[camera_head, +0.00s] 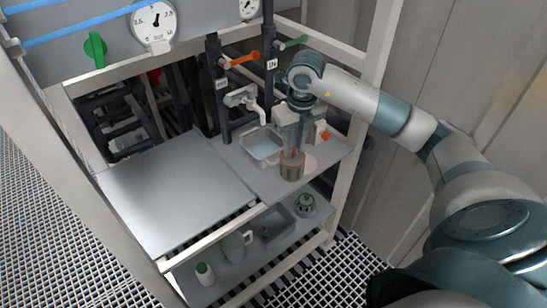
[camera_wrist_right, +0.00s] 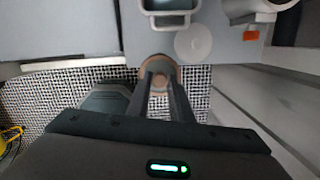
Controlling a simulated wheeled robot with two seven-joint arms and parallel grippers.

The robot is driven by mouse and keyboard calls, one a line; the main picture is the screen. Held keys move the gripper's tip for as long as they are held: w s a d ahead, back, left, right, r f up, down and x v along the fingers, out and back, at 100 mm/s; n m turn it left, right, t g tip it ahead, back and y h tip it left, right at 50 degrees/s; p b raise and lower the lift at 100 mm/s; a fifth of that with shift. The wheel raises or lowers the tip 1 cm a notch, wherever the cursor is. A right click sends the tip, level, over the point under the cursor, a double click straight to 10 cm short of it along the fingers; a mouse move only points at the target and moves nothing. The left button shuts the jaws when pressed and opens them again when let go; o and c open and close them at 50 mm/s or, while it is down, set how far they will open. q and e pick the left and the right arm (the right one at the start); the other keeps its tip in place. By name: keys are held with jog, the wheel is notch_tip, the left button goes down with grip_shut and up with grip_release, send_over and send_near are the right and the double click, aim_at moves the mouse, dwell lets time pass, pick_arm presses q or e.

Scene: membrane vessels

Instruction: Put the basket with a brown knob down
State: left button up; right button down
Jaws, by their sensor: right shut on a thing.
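The basket with a brown knob (camera_head: 292,168) is a small brownish cylinder near the front edge of the upper right shelf in the head view. My right gripper (camera_head: 294,150) reaches down from above and is shut on it. In the right wrist view the basket's round brown top (camera_wrist_right: 159,66) shows between the two fingers (camera_wrist_right: 159,80), with the floor grating around it. A pale round disc (camera_wrist_right: 193,43) lies on the shelf beside it. Whether the basket touches the shelf is hard to tell. My left gripper is not in view.
A grey water-filled basin (camera_head: 263,148) stands left of the basket under a tap (camera_head: 245,99). A thing with an orange knob (camera_head: 325,135) is behind right. The left worktop (camera_head: 170,190) is bare.

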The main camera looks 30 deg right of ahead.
pick_arm(q)
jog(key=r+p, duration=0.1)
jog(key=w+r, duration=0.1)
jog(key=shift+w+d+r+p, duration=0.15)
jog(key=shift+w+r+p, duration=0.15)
jog(key=shift+p, duration=0.05)
pick_arm(e)
jog(key=w+a+f, duration=0.3)
jog(key=w, duration=0.1)
jog(key=shift+w+a+f, duration=0.15)
jog(key=shift+a+f, duration=0.05)
jog(key=shift+a, duration=0.15)
pick_arm(q)
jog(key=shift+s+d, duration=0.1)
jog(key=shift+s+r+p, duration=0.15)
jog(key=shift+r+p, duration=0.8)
jog(key=shift+p, duration=0.05)
pick_arm(e)
notch_tip(320, 180, down, 4)
